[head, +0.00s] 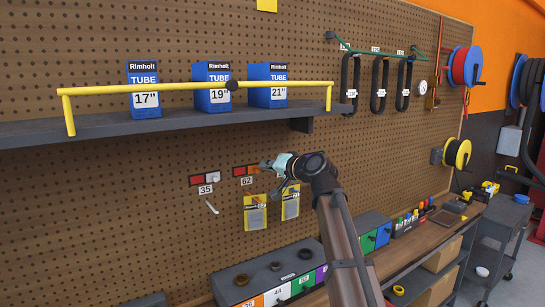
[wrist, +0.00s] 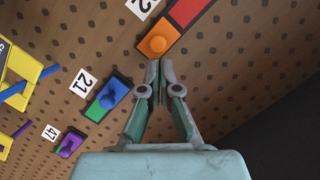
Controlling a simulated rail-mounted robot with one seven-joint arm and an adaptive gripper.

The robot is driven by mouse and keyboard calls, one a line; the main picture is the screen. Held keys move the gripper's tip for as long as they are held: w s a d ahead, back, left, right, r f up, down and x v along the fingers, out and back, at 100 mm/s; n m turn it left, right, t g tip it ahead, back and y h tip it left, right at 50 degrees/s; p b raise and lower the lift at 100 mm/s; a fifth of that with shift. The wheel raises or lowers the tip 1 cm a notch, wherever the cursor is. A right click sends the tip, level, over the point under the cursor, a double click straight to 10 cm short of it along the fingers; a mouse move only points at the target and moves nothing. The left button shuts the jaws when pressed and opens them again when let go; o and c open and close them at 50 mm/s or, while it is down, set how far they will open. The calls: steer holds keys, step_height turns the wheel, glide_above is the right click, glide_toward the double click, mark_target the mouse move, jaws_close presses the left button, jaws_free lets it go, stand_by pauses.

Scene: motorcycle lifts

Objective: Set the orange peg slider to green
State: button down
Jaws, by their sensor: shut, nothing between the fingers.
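The orange peg slider (wrist: 150,42) is at the top of the wrist view. Its orange plate with a round peg sits at the lower-left end of its dark frame. A red panel (wrist: 188,12) shows at the other end; I see no green on it. In the head view the slider (head: 253,170) is on the pegboard above the label 62, red left, orange right. My gripper (wrist: 157,66) is shut and empty, its tips right beside the peg. I cannot tell if they touch it. In the head view my gripper (head: 266,165) is just right of the slider.
A blue slider (wrist: 108,97) labelled 21 and a purple slider (wrist: 70,145) labelled 47 both show green. Another slider (head: 205,178) labelled 35 is to the left. A shelf (head: 170,122) with a yellow rail juts out above.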

steer(key=shift+s+a+f, duration=0.1)
stand_by(0.3)
steer(key=shift+s+a, duration=0.2)
steer(key=shift+a, duration=0.1)
steer(key=s+a, duration=0.1)
steer(key=a, duration=0.1)
steer(key=s+a+b, duration=0.1)
steer(key=a, duration=0.1)
steer(key=shift+s, duration=0.35)
steer(key=shift+w+d, duration=0.1)
steer(key=shift+w+d+r, duration=0.15)
steer(key=shift+d+r, duration=0.05)
steer(key=shift+r, duration=0.2)
steer(key=shift+w+d+r, duration=0.3)
steer(key=shift+d+r, duration=0.1)
steer(key=shift+r, duration=0.15)
steer(key=shift+w+d+r, duration=0.3)
steer(key=shift+d+r, duration=0.1)
steer(key=shift+r, duration=0.1)
steer(key=b+v, duration=0.2)
steer(key=v, duration=0.8)
steer(key=shift+d+b, duration=0.2)
steer(key=shift+b, duration=0.1)
